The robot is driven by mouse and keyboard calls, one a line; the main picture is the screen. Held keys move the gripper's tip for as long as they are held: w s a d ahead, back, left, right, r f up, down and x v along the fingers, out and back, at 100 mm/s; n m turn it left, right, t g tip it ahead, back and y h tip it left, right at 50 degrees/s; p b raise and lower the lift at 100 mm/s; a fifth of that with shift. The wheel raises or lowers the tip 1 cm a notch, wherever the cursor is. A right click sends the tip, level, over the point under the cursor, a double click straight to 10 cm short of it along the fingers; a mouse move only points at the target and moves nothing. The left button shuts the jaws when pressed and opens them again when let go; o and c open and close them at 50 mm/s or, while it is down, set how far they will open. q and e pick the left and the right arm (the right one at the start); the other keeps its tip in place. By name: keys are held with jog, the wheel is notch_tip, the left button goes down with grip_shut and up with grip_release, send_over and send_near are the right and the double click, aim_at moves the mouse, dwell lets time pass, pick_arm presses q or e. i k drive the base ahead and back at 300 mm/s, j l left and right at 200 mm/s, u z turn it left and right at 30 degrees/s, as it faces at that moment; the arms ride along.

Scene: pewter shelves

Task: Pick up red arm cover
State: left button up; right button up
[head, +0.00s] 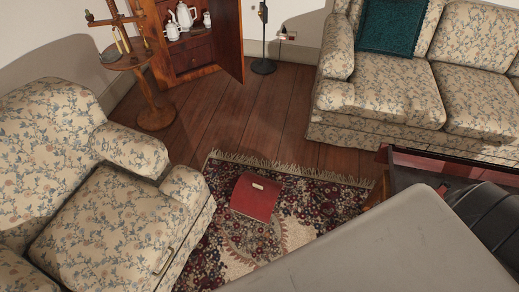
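The red arm cover (256,197) lies on the patterned rug in the middle of the head view. It is a flat-looking red piece with a small pale mark near its upper edge. Nothing is touching it from above, and all of it seems visible. Neither of my grippers shows in the head view, so their distance from the cover cannot be told.
A floral armchair (110,215) stands left of the rug (222,232), a floral sofa (390,88) at upper right. A dark-framed table (398,178) edges the right. Behind are a round wooden stand (155,115) and open cabinet (228,35). Bare floor (240,125) lies between.

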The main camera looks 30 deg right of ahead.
aim_at(255, 196)
jog(key=z, duration=0.8)
